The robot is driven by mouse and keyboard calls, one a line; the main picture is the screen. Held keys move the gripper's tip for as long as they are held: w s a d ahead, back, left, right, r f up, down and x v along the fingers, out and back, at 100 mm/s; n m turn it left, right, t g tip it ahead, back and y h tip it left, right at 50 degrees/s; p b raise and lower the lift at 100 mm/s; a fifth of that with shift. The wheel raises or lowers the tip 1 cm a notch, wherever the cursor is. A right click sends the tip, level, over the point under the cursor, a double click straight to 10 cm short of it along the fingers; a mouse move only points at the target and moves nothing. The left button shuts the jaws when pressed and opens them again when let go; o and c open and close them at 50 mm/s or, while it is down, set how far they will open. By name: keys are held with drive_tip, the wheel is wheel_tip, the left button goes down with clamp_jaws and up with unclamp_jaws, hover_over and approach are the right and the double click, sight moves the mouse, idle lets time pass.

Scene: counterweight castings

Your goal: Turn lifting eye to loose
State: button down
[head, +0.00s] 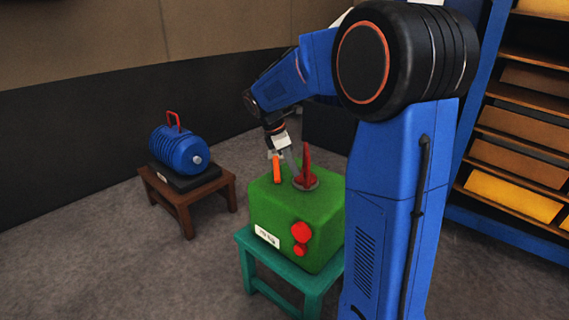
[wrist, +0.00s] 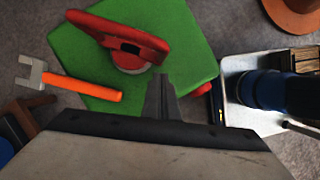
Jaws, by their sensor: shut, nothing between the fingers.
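The lifting eye is a red upright piece (head: 306,164) on a grey round base on top of the green casting (head: 285,205). In the wrist view the red lifting eye (wrist: 120,38) lies above and left of the fingertips over the green top (wrist: 180,50). My gripper (head: 277,155) is above the casting's top, left of the eye. In the wrist view my gripper's fingers (wrist: 160,88) are together, empty and apart from the eye. Their exact height above the casting is unclear.
An orange-handled tool (wrist: 85,89) with a grey forked head lies left of the fingertips, its head past the casting's edge. The casting stands on a teal stool (head: 313,292). A blue motor (head: 178,150) sits on a brown table (head: 180,200). Shelves (head: 520,130) stand right.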

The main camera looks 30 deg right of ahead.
drive_tip(key=shift+s+d, duration=0.25)
drive_tip(key=shift+d, duration=0.55)
drive_tip(key=shift+s+d+n, duration=0.15)
drive_tip(key=shift+n, duration=0.25)
